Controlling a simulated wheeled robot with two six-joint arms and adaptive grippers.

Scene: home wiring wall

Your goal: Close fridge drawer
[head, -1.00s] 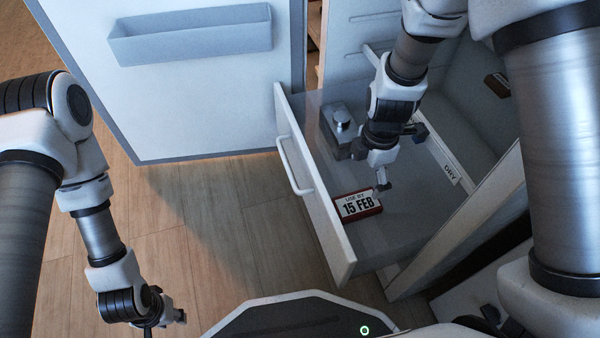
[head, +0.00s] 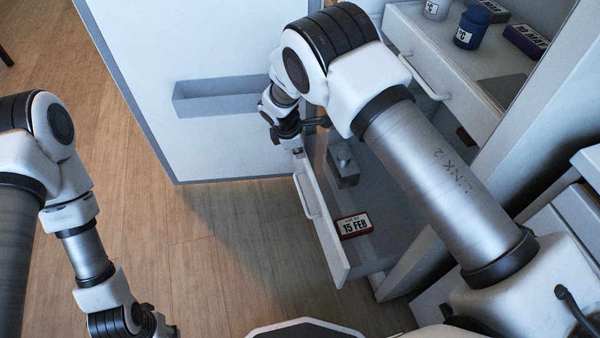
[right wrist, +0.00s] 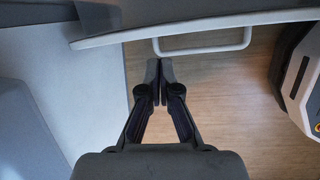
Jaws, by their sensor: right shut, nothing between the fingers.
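The fridge drawer (head: 325,232) stands pulled out, with its white front and bar handle (head: 305,195) facing left in the head view. My right gripper (head: 297,151) is at the far end of the drawer front, partly hidden by its own wrist. In the right wrist view its fingers (right wrist: 160,68) are shut and empty, on the handle side of the drawer front (right wrist: 195,25). The fingertips are close to the handle (right wrist: 205,52); contact cannot be told. My left gripper (head: 165,331) is low at the left, cut off by the frame's edge.
The open fridge door (head: 200,150) with a grey door bin (head: 225,97) stands close beyond my right gripper. A box marked 15 FEB (head: 354,226) and a grey container (head: 343,165) are in the drawer. An upper drawer (head: 415,45) holds jars. Wood floor (head: 235,240) is clear in front.

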